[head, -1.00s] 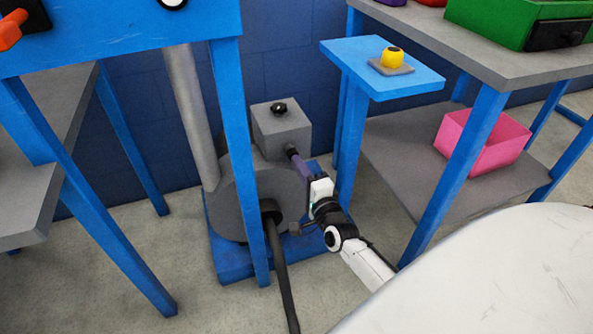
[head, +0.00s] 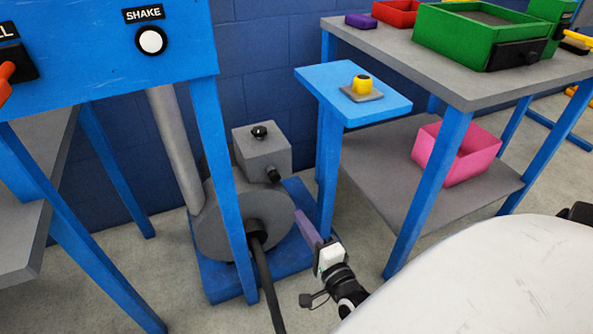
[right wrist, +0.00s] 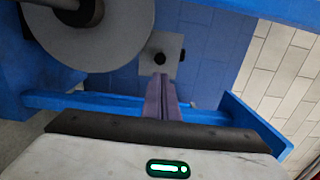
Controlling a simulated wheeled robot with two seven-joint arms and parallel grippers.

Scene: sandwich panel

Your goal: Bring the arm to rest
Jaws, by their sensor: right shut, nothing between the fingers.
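My right gripper (head: 309,232) shows in the head view with its purple fingers together and nothing between them. It is low, in front of the grey machine (head: 243,222) and beside the blue leg of the small table. In the right wrist view, the shut purple fingers (right wrist: 161,97) point toward the grey box with a black knob (right wrist: 160,58); they look apart from it in the head view. My left gripper is not in view.
A blue panel (head: 100,55) with a SHAKE button stands at the left. A small blue table (head: 325,85) bears a yellow button (head: 362,84). A grey bench (head: 440,65) holds a green bin (head: 455,40); a pink bin (head: 470,160) sits on its lower shelf. Open floor lies in front.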

